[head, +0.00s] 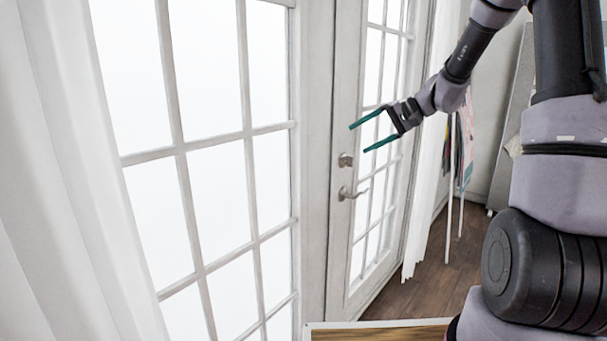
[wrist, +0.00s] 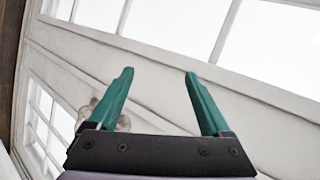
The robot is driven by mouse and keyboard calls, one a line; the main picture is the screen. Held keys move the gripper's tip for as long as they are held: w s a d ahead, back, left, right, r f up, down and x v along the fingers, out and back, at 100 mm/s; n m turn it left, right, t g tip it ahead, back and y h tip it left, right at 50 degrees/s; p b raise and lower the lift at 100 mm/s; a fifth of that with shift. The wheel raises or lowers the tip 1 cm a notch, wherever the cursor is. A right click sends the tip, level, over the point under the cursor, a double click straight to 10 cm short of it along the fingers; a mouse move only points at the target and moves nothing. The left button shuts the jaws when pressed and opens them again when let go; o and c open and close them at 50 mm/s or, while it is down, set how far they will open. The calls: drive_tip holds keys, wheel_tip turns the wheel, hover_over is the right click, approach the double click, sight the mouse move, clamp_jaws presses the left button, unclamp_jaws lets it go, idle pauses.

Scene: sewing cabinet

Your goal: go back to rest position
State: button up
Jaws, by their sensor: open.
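My gripper (head: 358,138) is open and empty, with two green fingers held apart in the air. In the head view it points left, in front of the white glazed door (head: 345,100) and above the door handle (head: 352,192). The wrist view also shows my gripper (wrist: 158,80) with clear space between its fingers and the white door frame behind it. Nothing is held.
A white curtain (head: 60,190) hangs at the left beside a tall window (head: 210,185). A wooden surface with a pale edge (head: 380,334) is at the bottom. Hanging sheets (head: 465,150) stand behind my arm. Brown floor (head: 440,270) shows at the right.

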drive_tip(key=s+d+r+t+h, duration=0.2)
drive_tip(key=s+d+r+h, duration=0.1)
drive_tip(key=s, duration=1.1)
drive_tip(key=s+d+r+m+t+h, duration=0.1)
drive_tip(key=s+d+r+h, duration=0.3)
drive_tip(key=s, duration=0.9)
wheel_tip(320, 180, up, 4)
drive_tip(key=shift+s+f+t+h, duration=0.3)
drive_tip(key=shift+t+h, duration=0.2)
drive_tip(key=shift+h, duration=0.5)
drive_tip(key=shift+d, duration=0.1)
drive_tip(key=shift+c, duration=0.3)
